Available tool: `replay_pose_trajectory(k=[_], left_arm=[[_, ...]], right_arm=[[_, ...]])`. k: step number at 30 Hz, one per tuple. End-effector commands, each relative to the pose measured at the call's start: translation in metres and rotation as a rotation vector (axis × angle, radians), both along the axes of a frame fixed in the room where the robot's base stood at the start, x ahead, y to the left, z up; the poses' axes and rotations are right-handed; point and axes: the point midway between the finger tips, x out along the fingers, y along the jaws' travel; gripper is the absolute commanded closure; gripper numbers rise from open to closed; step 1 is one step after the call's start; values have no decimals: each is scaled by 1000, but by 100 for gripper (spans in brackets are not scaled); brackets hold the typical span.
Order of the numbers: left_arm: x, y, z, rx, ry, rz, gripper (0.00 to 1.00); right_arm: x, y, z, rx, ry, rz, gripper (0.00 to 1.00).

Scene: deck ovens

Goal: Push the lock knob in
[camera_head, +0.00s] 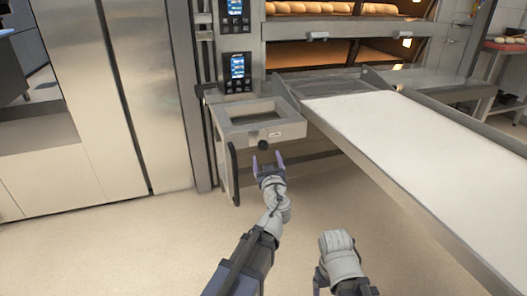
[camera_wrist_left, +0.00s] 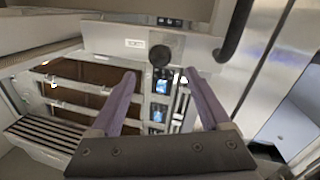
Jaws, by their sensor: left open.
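The lock knob (camera_head: 263,145) is a small black round knob on the front face of a grey metal drawer-like frame (camera_head: 290,131) below the oven's control screens. In the left wrist view the knob (camera_wrist_left: 160,55) shows near the top, centred between the finger tips. My left gripper (camera_head: 267,160) is open, its two purple fingers pointing at the knob. The tips are close in front of the knob; I cannot tell whether they touch it. Nothing is between the fingers. Only part of my right arm shows at the bottom of the head view; its fingers cannot be seen.
A black bar handle (camera_head: 234,173) stands upright left of the knob. A long white loader belt (camera_head: 400,135) sticks out on the right. Two control screens (camera_head: 237,66) are above. The floor (camera_head: 130,245) in front is clear.

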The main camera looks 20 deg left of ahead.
Motion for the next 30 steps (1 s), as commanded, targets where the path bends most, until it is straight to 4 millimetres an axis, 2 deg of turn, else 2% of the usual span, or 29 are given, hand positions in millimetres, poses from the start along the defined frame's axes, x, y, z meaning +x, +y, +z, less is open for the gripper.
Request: replay_pose_trajectory(k=[5, 15, 18, 26, 30], left_arm=[[14, 5, 0, 0, 0, 2, 19], [61, 25, 0, 1, 1, 3, 19], [69, 29, 0, 0, 2, 2, 19], [70, 30, 0, 0, 1, 1, 19], [70, 30, 0, 0, 1, 1, 32]], right_arm=[[0, 0, 0, 0, 0, 0, 19], [0, 0, 0, 0, 0, 0, 19], [0, 0, 0, 0, 0, 0, 19], [0, 0, 0, 0, 0, 0, 19], [0, 0, 0, 0, 0, 0, 19]])
